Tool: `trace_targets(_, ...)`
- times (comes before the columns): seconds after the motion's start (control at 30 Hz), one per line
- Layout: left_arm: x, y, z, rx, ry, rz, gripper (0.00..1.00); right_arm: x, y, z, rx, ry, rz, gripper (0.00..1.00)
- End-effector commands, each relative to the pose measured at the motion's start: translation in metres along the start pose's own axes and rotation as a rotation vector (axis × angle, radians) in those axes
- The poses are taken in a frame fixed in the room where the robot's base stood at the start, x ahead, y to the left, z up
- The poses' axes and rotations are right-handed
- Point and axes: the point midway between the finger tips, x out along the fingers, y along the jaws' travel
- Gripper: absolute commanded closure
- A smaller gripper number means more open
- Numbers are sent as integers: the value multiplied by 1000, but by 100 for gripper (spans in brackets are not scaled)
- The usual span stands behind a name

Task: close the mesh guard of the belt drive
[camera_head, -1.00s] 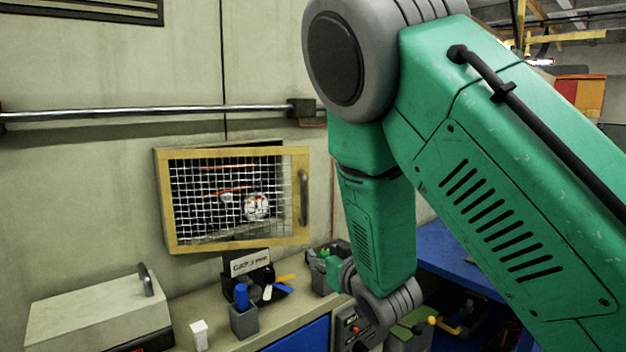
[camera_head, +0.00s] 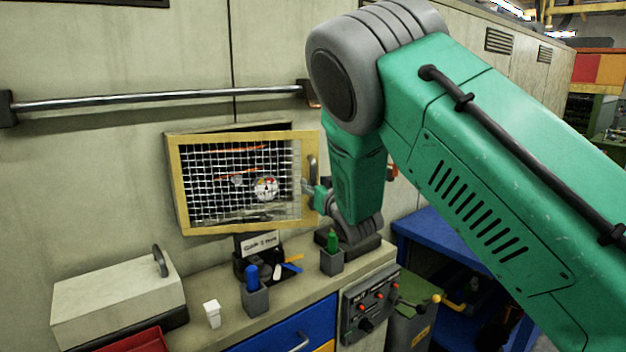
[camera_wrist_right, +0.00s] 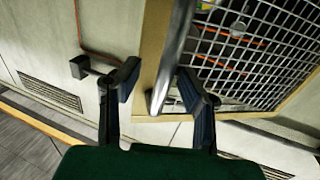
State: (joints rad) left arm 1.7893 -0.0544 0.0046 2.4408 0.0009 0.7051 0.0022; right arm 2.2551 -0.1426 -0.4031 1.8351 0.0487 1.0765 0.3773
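The mesh guard (camera_head: 188,225) is a yellow-framed wire-mesh door on the wall. It stands ajar, its right side out from the dark box behind it. Through the mesh show a white round gauge (camera_head: 265,188) and orange-red parts. The grey bar handle (camera_head: 312,170) is on the guard's right side. My right gripper (camera_head: 314,194) is at the handle's lower end, partly hidden by my arm. In the right wrist view the handle (camera_wrist_right: 172,58) runs between the spread fingers of my right gripper (camera_wrist_right: 157,78), nearer the right finger. My left gripper is not in view.
A metal rail (camera_head: 160,98) runs above the guard. A control panel (camera_head: 368,305) is at the bench's right end.

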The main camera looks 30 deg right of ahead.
Motion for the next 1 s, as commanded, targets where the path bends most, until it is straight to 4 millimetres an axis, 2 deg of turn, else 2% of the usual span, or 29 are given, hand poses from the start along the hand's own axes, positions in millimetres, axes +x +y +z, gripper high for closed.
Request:
trace_targets(0.13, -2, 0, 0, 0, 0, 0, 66, 9, -1, 0, 0, -1, -1, 66)
trace_targets(0.4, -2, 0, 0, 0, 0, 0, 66, 10, -3, 0, -2, 0, -1, 66)
trace_targets(0.43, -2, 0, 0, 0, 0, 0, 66, 10, -2, 0, -2, -1, -1, 69)
trace_targets(0.5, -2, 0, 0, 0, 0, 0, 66, 10, -1, 0, -1, -1, -1, 94)
trace_targets(0.53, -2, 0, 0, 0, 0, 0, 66, 10, -1, 0, 0, -1, -1, 100)
trace_targets(0.8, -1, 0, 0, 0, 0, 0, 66, 14, 0, 2, 0, -1, -2, 100)
trace_targets(0.87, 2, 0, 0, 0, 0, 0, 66, 22, 2, 3, 2, -1, -1, 100)
trace_targets(1.0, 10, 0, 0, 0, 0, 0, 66, 50, 8, 4, 5, -1, -10, 100)
